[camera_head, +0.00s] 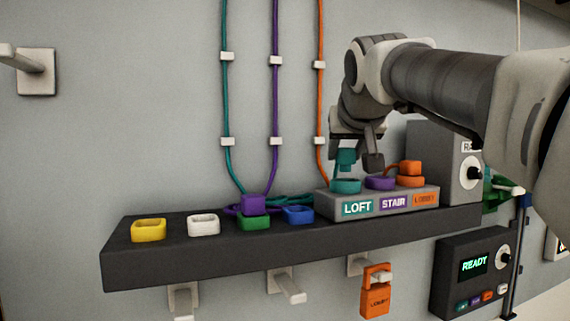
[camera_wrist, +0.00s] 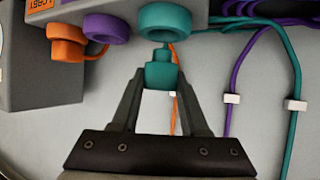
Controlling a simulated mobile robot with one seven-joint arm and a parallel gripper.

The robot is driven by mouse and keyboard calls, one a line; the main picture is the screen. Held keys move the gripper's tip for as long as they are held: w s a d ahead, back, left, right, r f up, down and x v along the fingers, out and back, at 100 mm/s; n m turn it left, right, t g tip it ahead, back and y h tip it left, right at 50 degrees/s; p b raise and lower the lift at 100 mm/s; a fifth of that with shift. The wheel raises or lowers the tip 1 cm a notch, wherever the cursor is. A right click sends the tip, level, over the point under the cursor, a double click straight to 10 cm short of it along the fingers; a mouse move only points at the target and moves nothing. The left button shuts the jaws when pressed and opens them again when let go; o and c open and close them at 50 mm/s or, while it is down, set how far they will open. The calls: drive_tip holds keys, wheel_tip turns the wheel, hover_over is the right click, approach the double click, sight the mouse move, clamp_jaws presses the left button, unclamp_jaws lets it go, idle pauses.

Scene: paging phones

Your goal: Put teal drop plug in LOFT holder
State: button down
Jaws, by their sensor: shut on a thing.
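The teal drop plug (camera_head: 346,158) is held between the fingertips of my gripper (camera_head: 357,153). In the wrist view the teal plug (camera_wrist: 161,76) sits squarely between both fingers of my gripper (camera_wrist: 161,84). The LOFT holder (camera_head: 345,187) is a teal ring on the grey labelled box, and the plug hangs just above it, apart from it or nearly touching. The teal ring (camera_wrist: 165,21) lies just beyond the plug in the wrist view. The plug's narrow lower end points at the ring; whether it has entered the opening is unclear.
On the grey box, the purple STAIR ring (camera_head: 380,183) is empty, and an orange plug (camera_head: 410,168) sits in the LOBBY ring. A purple plug (camera_head: 253,203) stands in a green ring. Yellow (camera_head: 149,230), white and blue rings lie on the dark shelf. Cords run up the wall.

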drive_tip(key=shift+f, duration=1.15)
drive_tip(key=shift+f+b, duration=0.3)
drive_tip(key=shift+c, duration=2.1)
unclamp_jaws()
drive_tip(key=shift+s+r, duration=0.2)
drive_tip(key=shift+r, duration=0.25)
drive_tip(key=d+b+v, duration=0.1)
drive_tip(key=v, duration=1)
drive_tip(key=s+f+g, duration=0.2)
drive_tip(key=s+f, duration=0.3)
drive_tip(key=f, duration=0.8)
drive_tip(key=s+f+g, duration=0.2)
drive_tip(key=s+f, duration=0.4)
drive_tip(key=f, duration=0.6)
drive_tip(key=s+f+n+g+y, duration=0.1)
drive_tip(key=s+f, duration=0.5)
drive_tip(key=f, duration=0.7)
drive_tip(key=shift+f+g, duration=0.35)
drive_tip(key=shift+g, duration=0.45)
